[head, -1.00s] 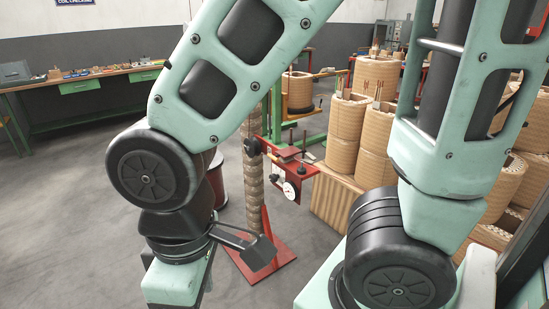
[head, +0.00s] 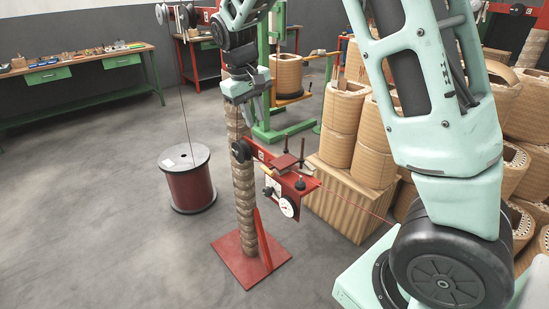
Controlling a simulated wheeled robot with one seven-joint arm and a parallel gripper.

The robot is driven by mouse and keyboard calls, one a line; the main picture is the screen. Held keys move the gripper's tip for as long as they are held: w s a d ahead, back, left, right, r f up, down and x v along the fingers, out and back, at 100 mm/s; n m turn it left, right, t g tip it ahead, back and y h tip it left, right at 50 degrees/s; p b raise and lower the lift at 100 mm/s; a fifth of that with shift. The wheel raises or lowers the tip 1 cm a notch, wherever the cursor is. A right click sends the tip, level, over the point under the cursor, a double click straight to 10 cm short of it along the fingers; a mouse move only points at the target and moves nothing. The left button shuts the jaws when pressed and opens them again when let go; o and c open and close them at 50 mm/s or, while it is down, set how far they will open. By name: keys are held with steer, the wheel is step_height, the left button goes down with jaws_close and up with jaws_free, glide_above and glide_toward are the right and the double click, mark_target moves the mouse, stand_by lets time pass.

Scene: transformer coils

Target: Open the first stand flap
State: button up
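The stand has a red base plate (head: 240,262) and a tall tan column (head: 245,200) with a ribbed surface. A red bracket (head: 308,183) sticks out to the right from the column, with a round white dial (head: 288,207), dark knobs and a small dark red plate (head: 286,161) on top. I cannot tell for sure which part is the flap. My gripper (head: 250,101) is high in the head view, at the top of the column and above the bracket. It overlaps the column top in the picture; contact cannot be told. Its fingers are small and partly hidden, so their opening is unclear.
A dark red wire spool (head: 190,184) stands on the floor left of the stand. A wooden crate (head: 345,205) and stacked tan coils (head: 345,110) stand to the right. A thin red wire runs right from the bracket. A workbench (head: 70,68) lines the left wall. Grey floor is clear in front.

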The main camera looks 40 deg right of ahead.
mark_target(266, 169)
steer(key=d+f, duration=0.1)
steer(key=f, duration=0.4)
steer(key=d+f, duration=0.1)
steer(key=f, duration=0.5)
steer(key=d+f+p, duration=0.1)
steer(key=f, duration=0.4)
steer(key=shift+f, duration=0.35)
jaws_close()
